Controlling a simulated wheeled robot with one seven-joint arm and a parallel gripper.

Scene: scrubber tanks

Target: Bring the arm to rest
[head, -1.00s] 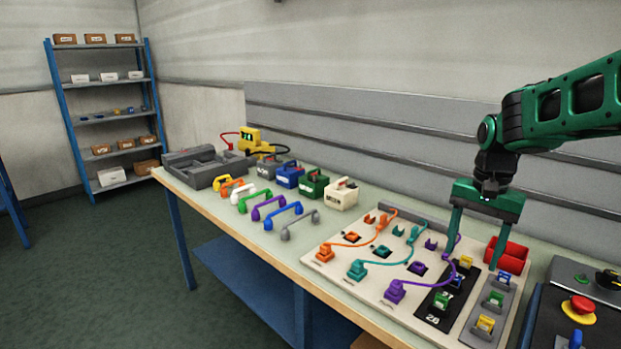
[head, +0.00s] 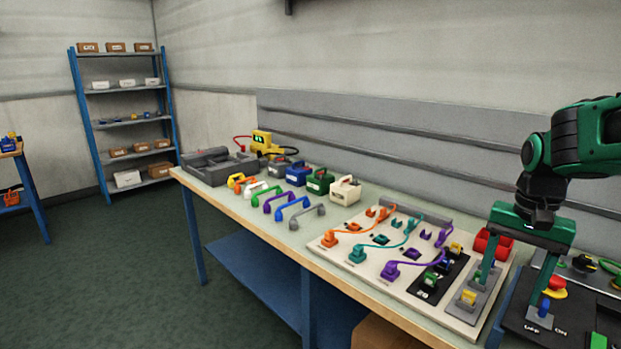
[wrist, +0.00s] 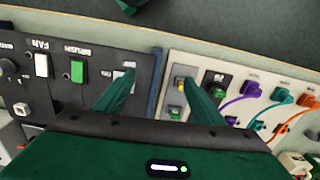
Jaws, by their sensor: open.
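My gripper (head: 514,290) is on the right of the head view, green with two long fingers spread apart and pointing down. Nothing shows between the fingers. In the head view it overlaps the right end of the connector board (head: 345,262) and the left part of the dark control panel (head: 517,325). The wrist view also shows the open gripper (wrist: 157,82), one finger over the control panel and the other over the board's edge. How high the fingertips are above these surfaces is hard to tell.
A red bin (head: 481,241) stands behind the board, close to my gripper. A red button (head: 557,283) and a blue-capped switch (head: 543,308) rise from the panel. Coloured handles and battery-like blocks, including a white one (head: 345,191), stand farther left. Floor is clear at left.

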